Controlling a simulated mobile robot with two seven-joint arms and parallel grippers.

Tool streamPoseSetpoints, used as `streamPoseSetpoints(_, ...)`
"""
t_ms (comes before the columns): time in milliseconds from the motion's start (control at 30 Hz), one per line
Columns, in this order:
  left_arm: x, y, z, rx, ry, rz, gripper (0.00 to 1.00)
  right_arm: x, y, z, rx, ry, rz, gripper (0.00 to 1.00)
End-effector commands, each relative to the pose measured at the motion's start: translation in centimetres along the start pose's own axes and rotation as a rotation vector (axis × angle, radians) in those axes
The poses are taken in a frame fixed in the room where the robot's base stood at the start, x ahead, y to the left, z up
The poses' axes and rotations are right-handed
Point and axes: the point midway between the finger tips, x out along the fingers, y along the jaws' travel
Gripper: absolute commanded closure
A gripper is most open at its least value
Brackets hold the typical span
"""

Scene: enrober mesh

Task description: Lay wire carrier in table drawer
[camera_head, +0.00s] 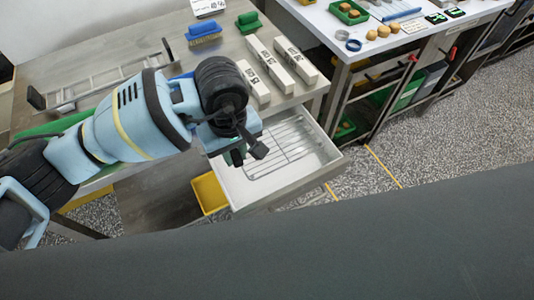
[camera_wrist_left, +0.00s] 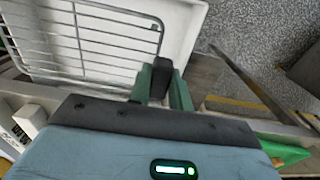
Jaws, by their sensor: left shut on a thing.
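The wire carrier (camera_head: 278,150), a grid of thin metal rods, is over the open white table drawer (camera_head: 236,186). In the left wrist view the carrier (camera_wrist_left: 80,40) lies level with the drawer's inside, near its white wall (camera_wrist_left: 186,30). I cannot tell whether it touches the drawer floor. My left gripper (camera_head: 247,152) is at the drawer's left part, shut on the carrier at a dark grip by its edge. The gripper's green fingers (camera_wrist_left: 162,82) show around this dark piece. My arm hides part of the drawer. My right gripper is not in view.
The steel table (camera_head: 130,55) holds a metal frame (camera_head: 95,85), several white labelled blocks (camera_head: 275,62), a blue brush (camera_head: 204,32) and a green brush (camera_head: 249,21). A yellow bin (camera_head: 210,193) stands below the drawer. A second table (camera_head: 340,40) is at right.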

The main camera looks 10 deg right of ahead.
Motion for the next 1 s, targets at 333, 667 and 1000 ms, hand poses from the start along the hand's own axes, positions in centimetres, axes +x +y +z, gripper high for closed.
streamPoseSetpoints(333, 3.3, -0.1, 0.1, -0.002, -0.003, -0.003, 1.0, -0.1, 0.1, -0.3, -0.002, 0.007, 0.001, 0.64)
streamPoseSetpoints(667, 6.3, 0.0, 0.0, 0.0, -0.001, 0.001, 1.0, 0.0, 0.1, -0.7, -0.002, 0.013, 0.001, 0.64)
streamPoseSetpoints(1000, 9.0, 0.0, 0.1, -0.001, -0.003, -0.001, 1.0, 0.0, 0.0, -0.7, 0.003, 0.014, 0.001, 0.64)
